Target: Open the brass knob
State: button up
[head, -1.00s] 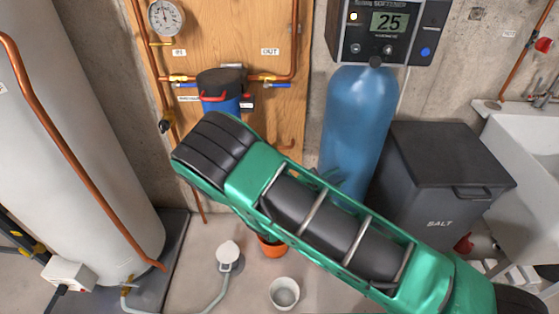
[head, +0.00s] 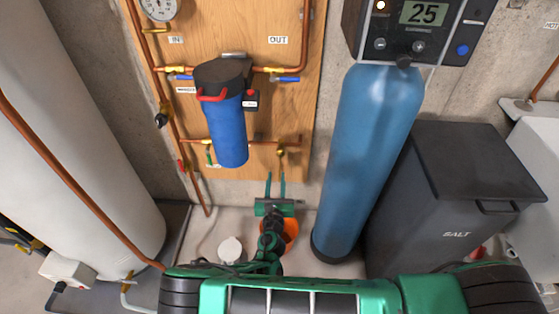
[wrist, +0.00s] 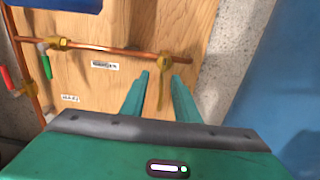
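A brass fitting (head: 281,152) with a narrow brass piece hanging from it sits at the right of the lower copper pipe on the wooden board. In the wrist view the hanging brass piece (wrist: 160,93) appears between my fingertips; I cannot tell if they touch it. It looks like the brass knob, though its exact shape is unclear. My gripper (head: 275,177) is open, with two parallel green fingers pointing at the board just below the fitting. The gripper also shows in the wrist view (wrist: 161,78).
A blue filter housing (head: 230,130) hangs above left. A green-handled valve (wrist: 43,46) and a red-handled one (wrist: 8,78) are to the left. A blue tank (head: 368,150) stands close on the right. An orange pot (head: 292,228) is below my gripper.

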aim_at(280, 158)
jog(key=w, duration=0.6)
jog(key=w+d, duration=0.1)
jog(key=w, duration=0.2)
jog(key=shift+w+d, duration=0.1)
jog(key=shift+w, duration=0.05)
grip_shut()
